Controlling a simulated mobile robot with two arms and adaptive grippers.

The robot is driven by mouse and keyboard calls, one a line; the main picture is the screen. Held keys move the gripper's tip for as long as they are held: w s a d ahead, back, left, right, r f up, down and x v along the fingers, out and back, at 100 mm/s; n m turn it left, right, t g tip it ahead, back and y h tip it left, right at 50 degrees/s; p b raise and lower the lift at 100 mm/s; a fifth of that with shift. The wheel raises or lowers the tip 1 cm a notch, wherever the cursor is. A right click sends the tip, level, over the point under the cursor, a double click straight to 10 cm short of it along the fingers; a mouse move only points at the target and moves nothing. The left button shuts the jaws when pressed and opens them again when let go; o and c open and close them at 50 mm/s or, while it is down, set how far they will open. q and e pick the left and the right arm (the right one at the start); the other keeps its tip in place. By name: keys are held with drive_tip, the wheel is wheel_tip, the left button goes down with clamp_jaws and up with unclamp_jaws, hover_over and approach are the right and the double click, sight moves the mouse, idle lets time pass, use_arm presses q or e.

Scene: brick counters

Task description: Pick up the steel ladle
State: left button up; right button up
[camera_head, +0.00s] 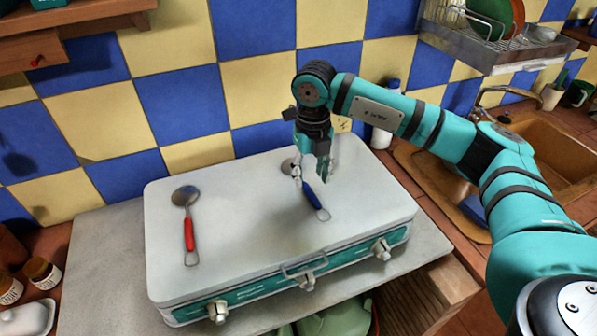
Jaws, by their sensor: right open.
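Two ladle-like utensils with steel bowls lie on the flat pale stove lid (250,215). One, with a blue handle (312,203), lies right of the lid's middle, its round bowl at the back left and its handle end toward the front right. The other, with a red handle (189,235), lies at the left, its bowl toward the back. My right gripper (311,178) points down over the blue-handled utensil, open, its fingers on either side of it. The fingers partly hide that utensil between bowl and handle; contact cannot be told. My left gripper is out of view.
The stove has knobs (307,281) and a handle along its front. A tiled wall stands close behind. A white bottle (384,128) stands behind my right arm, a sink (558,150) at the right. Jars (43,272) and a butter dish (28,318) stand at the left.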

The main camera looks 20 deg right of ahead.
sight(310, 191)
wheel_tip(310, 191, down, 4)
drive_tip(key=shift+f+p, duration=0.25)
drive_tip(key=shift+p, duration=0.9)
drive_tip(key=shift+w+f, duration=0.1)
drive_tip(key=shift+f, duration=0.2)
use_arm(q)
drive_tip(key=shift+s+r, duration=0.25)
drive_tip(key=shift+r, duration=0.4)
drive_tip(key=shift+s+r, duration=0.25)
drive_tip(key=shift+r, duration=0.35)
use_arm(e)
clamp_jaws()
